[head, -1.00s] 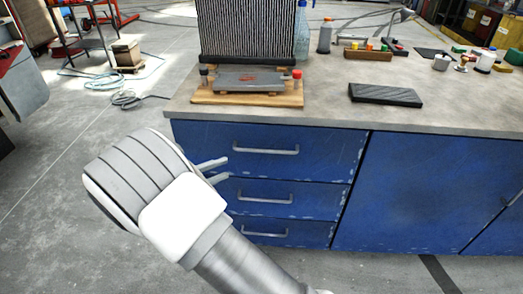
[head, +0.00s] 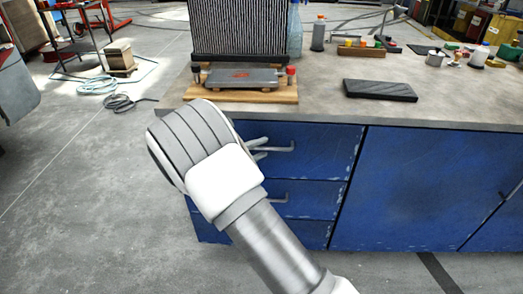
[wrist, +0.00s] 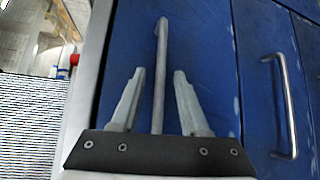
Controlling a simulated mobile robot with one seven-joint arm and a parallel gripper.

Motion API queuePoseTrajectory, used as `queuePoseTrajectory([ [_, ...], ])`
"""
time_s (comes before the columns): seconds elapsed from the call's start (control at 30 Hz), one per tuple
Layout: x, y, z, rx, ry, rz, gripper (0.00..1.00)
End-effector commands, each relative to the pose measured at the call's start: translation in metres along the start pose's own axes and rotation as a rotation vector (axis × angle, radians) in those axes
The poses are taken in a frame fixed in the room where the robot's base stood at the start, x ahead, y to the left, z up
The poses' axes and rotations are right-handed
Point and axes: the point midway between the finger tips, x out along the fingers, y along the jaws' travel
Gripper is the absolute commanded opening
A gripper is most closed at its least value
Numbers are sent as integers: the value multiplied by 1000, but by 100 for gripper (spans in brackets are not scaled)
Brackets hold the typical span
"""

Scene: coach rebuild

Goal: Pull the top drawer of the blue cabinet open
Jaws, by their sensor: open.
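The blue cabinet (head: 415,190) stands under a grey worktop, with a column of drawers at its left end. The top drawer (head: 325,150) looks shut, and my arm hides its left part. Its grey bar handle (head: 283,149) shows just right of my fingertips in the head view. My gripper (head: 262,149) is open in front of the top drawer. In the wrist view the top drawer's handle (wrist: 160,75) runs lengthwise between the two open fingers (wrist: 157,85), with a visible gap on each side. I cannot tell how deep the handle sits between them.
The second drawer's handle (head: 268,198) is below; in the wrist view it lies to the right (wrist: 286,105). Open floor (head: 80,200) lies left.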

Motion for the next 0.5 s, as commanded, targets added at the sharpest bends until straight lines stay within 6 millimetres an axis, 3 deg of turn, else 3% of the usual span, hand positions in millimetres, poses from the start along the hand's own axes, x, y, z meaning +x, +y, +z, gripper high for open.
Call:
queuePoseTrajectory([
  [0.4, 10, 0, 0, 0, 0, 0, 45],
  [0.5, 10, 0, 0, 0, 0, 0, 29],
])
